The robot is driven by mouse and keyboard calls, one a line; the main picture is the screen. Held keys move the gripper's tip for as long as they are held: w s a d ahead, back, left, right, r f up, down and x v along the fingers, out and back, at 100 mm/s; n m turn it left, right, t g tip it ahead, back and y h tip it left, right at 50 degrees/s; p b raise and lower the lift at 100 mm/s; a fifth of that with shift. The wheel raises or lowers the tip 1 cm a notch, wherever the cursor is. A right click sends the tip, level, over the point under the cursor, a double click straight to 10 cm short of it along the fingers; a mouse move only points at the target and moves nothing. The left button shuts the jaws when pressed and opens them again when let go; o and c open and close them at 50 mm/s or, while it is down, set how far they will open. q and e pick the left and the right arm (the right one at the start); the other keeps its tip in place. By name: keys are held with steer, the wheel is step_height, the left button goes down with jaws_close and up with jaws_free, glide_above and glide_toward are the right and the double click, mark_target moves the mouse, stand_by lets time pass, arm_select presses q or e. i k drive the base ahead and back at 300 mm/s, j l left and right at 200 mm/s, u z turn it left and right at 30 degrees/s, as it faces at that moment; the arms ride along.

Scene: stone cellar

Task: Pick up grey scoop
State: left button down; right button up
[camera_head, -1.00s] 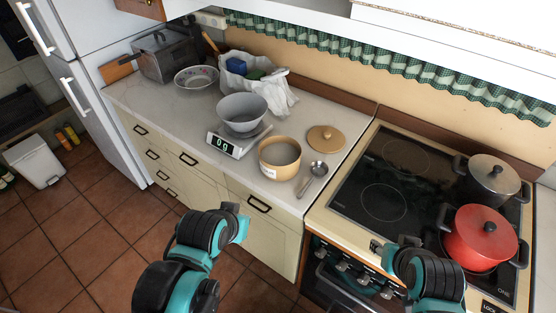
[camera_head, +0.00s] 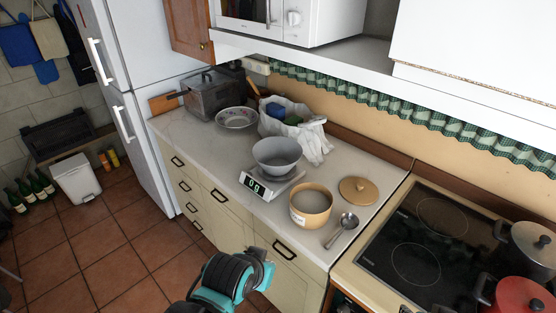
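The grey scoop (camera_head: 347,221) is a small metal scoop with a round bowl and a handle pointing toward the counter's front edge. It lies on the counter, right of the tan canister (camera_head: 311,207) and left of the stove, and nothing covers it. My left gripper (camera_head: 265,263) is at the bottom of the head view, in front of the drawers, left of and nearer than the scoop, apart from it. Its fingers are too small and turned to tell if they are open. My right gripper is out of the picture.
A grey bowl (camera_head: 277,154) sits on a digital scale (camera_head: 255,186) left of the canister. A round wooden lid (camera_head: 358,190) lies behind the scoop. A black hob (camera_head: 418,247) with a red pot (camera_head: 518,299) and a grey pot (camera_head: 528,243) is at right.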

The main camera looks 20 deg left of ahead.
mark_target(349, 221)
steer(key=j+z, duration=0.15)
steer(key=z, duration=0.25)
steer(key=k+j+z, duration=0.15)
steer(key=z, duration=0.25)
steer(key=k+j+z, duration=0.1)
steer(key=z, duration=0.3)
